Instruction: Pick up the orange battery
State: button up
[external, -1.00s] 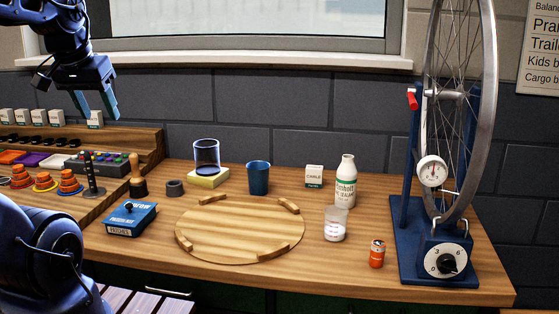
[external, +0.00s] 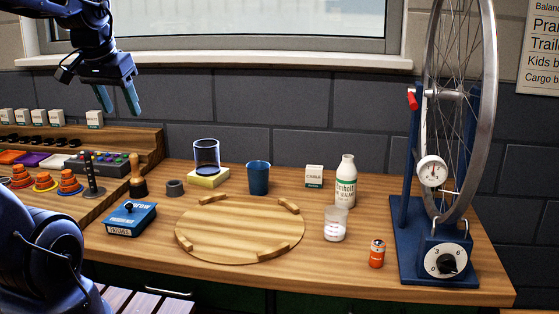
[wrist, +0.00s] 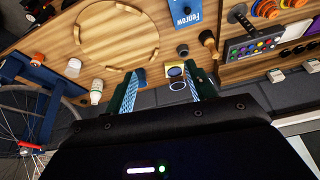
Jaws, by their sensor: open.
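The orange battery (external: 377,253) stands upright near the front right of the wooden bench, just left of the blue wheel stand. In the wrist view a small orange-red end of it (wrist: 38,58) shows at the left, beside the stand. My gripper (external: 119,100) is open and empty, high above the left part of the bench, far to the left of the battery and well above it. In the wrist view its two fingers (wrist: 160,88) are spread, with a cup and a glass on the bench showing between and beyond them.
The blue truing stand with its wheel (external: 405,240) rises just right of the battery. A clear jar with white contents (external: 335,227) and a white bottle (external: 346,180) stand left of and behind it. A round wooden tray (external: 240,235) lies mid-bench. A blue cup (external: 258,178) stands behind it.

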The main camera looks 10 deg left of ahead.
jog(key=w+d+f+m, duration=0.2)
jog(key=w+d+m, duration=0.2)
jog(key=w+d, duration=0.6)
jog(key=m+g+h, duration=0.3)
jog(key=m+g, duration=0.1)
jog(key=m, duration=0.6)
send_near(379, 242)
jog(key=f, duration=0.2)
jog(key=x, duration=0.5)
jog(key=shift+d+r, duration=0.1)
jog(key=shift+d, duration=0.3)
jog(key=shift+x, duration=2.55)
jog(key=shift+w+a, duration=0.1)
jog(key=shift+a, duration=0.05)
jog(key=c, duration=1.1)
